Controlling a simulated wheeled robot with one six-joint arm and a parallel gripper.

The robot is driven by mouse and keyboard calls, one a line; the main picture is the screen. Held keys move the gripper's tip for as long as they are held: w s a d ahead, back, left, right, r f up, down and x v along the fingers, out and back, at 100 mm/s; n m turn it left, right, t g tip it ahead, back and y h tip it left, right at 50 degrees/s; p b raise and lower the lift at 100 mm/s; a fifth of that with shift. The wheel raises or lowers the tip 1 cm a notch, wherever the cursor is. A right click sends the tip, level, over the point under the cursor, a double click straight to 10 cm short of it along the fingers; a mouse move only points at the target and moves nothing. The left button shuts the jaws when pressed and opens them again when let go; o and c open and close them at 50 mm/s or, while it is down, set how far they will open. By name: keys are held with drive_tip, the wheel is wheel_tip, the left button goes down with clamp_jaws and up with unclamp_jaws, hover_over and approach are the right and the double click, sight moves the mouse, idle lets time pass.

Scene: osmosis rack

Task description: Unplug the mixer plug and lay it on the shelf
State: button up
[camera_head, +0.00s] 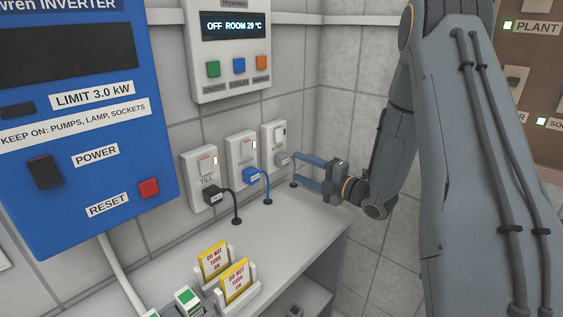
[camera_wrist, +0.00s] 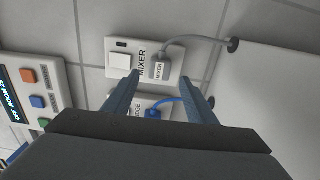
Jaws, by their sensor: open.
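The grey mixer plug (camera_wrist: 160,71) sits in the white MIXER socket (camera_wrist: 121,61) in the wrist view. Its grey cord curves away to a dark hole. In the head view the mixer socket (camera_head: 273,134) is the farthest right of three, with the plug (camera_head: 283,159) partly visible by my fingers. My gripper (camera_head: 300,169) is open, with its blue fingers pointing at that socket. In the wrist view the fingertips (camera_wrist: 166,81) appear on either side of the plug's line; I cannot tell whether they touch it. The pale shelf (camera_head: 290,232) lies below the sockets.
A blue plug (camera_head: 252,175) and a black plug (camera_head: 213,195) fill the neighbouring sockets, with their cords entering the shelf. Yellow DO NOT TURN ON cards (camera_head: 236,279) stand in holders at the front. A blue inverter (camera_head: 95,215) hangs at left. The shelf's right part is clear.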

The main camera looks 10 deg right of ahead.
sight(286, 161)
drive_tip(key=shift+b+x, duration=0.95)
drive_tip(key=shift+x, duration=2.35)
drive_tip(key=shift+b, duration=0.3)
clamp_jaws()
drive_tip(key=shift+s+d, duration=0.1)
drive_tip(key=shift+p+v, duration=0.5)
drive_tip(key=shift+v, duration=2.4)
